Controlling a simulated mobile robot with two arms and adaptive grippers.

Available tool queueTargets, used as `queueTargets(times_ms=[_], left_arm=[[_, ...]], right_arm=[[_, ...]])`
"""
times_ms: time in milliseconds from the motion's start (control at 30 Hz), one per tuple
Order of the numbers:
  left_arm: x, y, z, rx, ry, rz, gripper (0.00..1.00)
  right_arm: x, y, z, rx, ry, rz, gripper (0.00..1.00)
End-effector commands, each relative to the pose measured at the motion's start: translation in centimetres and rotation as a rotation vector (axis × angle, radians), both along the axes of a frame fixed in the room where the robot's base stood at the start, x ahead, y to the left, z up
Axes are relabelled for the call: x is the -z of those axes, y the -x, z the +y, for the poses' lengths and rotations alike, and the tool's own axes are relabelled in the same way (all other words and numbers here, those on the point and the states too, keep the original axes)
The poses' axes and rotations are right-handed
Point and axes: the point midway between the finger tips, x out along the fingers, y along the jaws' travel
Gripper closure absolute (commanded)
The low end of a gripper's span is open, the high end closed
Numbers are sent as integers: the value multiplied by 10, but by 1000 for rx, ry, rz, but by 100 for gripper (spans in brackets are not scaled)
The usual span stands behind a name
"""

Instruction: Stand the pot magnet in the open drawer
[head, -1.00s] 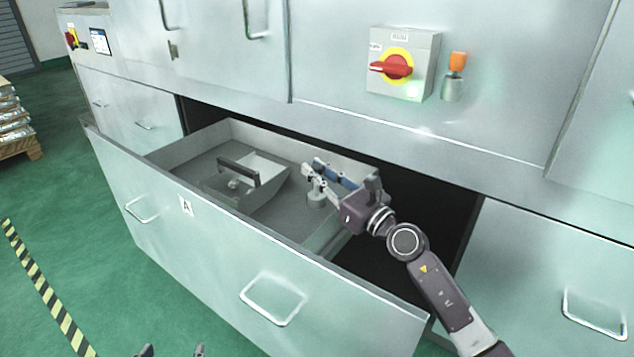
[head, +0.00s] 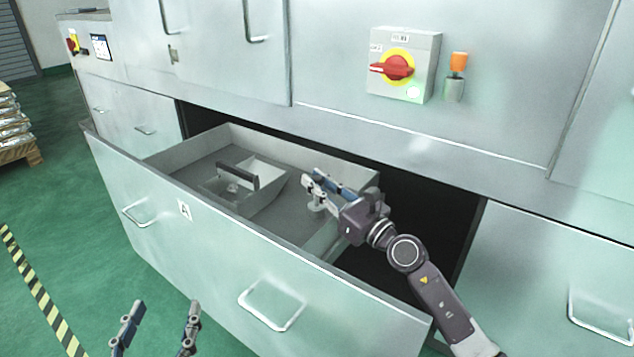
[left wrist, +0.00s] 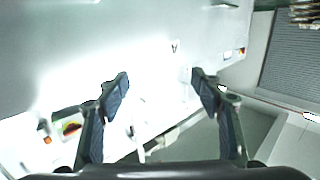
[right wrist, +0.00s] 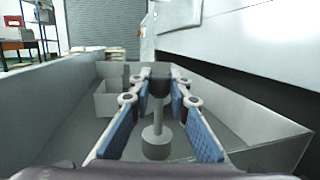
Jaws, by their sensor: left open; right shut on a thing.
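The pot magnet is a grey round base with a thin stem and a dark knob on top; it shows in the right wrist view (right wrist: 157,142) and partly in the head view (head: 317,206). My right gripper (head: 315,181) is shut on it near the knob and holds it upright inside the open drawer (head: 225,270), towards the drawer's right end. I cannot tell whether the base touches the drawer floor. My left gripper (head: 165,308) is open and empty in front of the drawer, low in the head view.
An open grey box (head: 262,195) with a dark handle (head: 238,174) stands in the drawer left of the magnet. Drawer floor is bare around the magnet. A red rotary switch (head: 396,67) and an orange-topped lamp (head: 456,75) are on the cabinet above.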

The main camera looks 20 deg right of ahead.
Motion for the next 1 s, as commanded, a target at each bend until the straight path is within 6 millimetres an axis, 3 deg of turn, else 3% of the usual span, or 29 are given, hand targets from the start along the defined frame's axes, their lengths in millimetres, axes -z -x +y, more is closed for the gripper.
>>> queueTargets(times_ms=[1000], left_arm=[[-31,-2,-4,9,35,-138,40]], right_arm=[[6,0,0,1,0,-2,100]])
